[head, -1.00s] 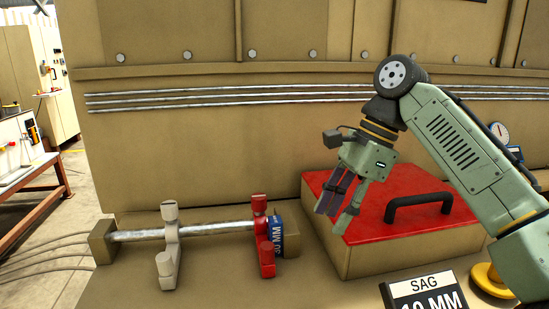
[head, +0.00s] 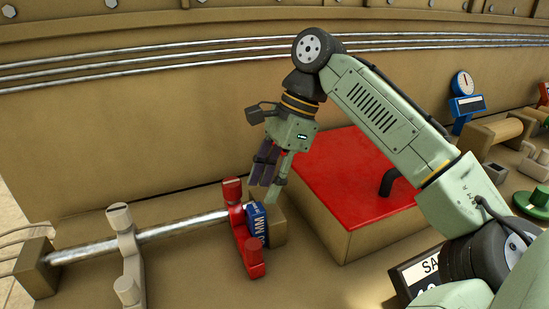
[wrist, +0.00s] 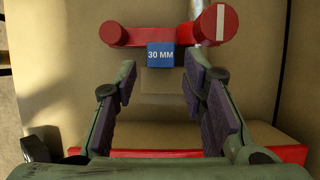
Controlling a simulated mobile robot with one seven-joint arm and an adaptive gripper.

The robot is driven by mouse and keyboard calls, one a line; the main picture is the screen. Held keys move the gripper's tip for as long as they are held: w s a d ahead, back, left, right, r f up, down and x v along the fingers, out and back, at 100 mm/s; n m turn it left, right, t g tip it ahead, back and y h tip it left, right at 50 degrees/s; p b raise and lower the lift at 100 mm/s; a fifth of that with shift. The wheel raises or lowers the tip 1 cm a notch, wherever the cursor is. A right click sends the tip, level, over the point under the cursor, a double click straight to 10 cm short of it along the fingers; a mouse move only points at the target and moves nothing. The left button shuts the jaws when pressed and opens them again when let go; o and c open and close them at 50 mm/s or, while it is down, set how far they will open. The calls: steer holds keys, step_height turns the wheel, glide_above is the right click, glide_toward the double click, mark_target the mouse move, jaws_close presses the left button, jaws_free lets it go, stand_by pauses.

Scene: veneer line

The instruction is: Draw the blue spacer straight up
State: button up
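The blue spacer (head: 257,224), with white "MM" lettering, sits on the metal bar between the red clamp (head: 242,230) and the tan end block (head: 275,222). In the wrist view its top face (wrist: 160,54) reads "30 MM", and it lies ahead of the fingertips, between their lines. My gripper (head: 267,180) points down, above and slightly right of the spacer, apart from it. In the wrist view its two dark-padded fingers (wrist: 160,90) are spread wide with nothing between them.
A grey clamp (head: 128,250) stands on the same bar to the left. A red-lidded box (head: 350,170) with a black handle is close on the right. A sign reading "SA" (head: 415,275) stands in front. Gauges and green and yellow parts are at the far right.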

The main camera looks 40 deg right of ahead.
mark_target(256, 208)
steer(key=shift+x, duration=2.5)
steer(key=shift+w, duration=0.1)
steer(key=shift+c, duration=0.4)
jaws_close()
steer(key=shift+r+p, duration=0.15)
steer(key=shift+p, duration=0.25)
steer(key=shift+r+p, duration=1.4)
steer(key=shift+r, duration=0.1)
step_height(256, 208, up, 9)
steer(key=shift+f, duration=0.15)
